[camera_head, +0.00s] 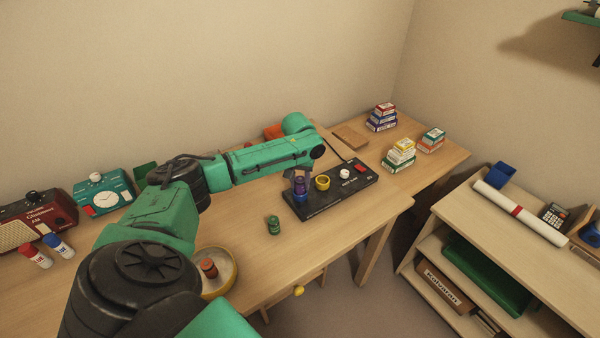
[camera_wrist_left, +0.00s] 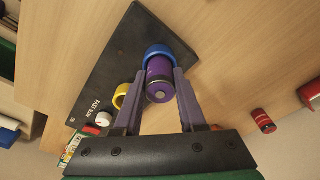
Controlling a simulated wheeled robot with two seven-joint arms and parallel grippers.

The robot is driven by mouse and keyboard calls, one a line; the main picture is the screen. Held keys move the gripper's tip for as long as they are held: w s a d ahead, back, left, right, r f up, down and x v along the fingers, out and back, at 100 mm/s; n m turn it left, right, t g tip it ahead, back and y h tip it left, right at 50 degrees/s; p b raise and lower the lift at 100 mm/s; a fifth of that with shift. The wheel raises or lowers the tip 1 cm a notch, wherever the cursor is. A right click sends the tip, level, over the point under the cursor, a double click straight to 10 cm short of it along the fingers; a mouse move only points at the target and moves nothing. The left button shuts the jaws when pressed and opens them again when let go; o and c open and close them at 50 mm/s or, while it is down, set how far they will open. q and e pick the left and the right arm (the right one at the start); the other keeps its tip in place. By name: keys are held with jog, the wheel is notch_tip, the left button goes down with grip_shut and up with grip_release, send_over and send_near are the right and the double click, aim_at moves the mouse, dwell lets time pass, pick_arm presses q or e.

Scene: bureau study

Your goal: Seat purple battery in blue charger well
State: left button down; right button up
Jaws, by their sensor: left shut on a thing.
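The purple battery (camera_wrist_left: 159,78) is between the fingers of my left gripper (camera_wrist_left: 160,82), which is shut on it. In the head view the purple battery (camera_head: 300,186) stands upright at the left end of the black charger (camera_head: 333,196). The blue well (camera_head: 300,197) is directly under it. In the left wrist view the blue well (camera_wrist_left: 158,51) shows as a ring around the battery's far end. I cannot tell how deep the battery sits. My right gripper is not in view.
A green battery (camera_head: 273,225) stands on the desk left of the charger. A round tray (camera_head: 231,262) holds a red battery (camera_head: 209,267). Stacked small boxes (camera_head: 399,155) stand at the right.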

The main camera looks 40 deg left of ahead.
pick_arm(q)
jog(key=shift+f, duration=0.55)
jog(key=shift+r+p, duration=0.85)
jog(key=shift+p, duration=0.25)
jog(key=shift+p, duration=0.45)
jog(key=shift+f, duration=0.9)
dwell(0.4)
jog(key=c, duration=0.8)
grip_release()
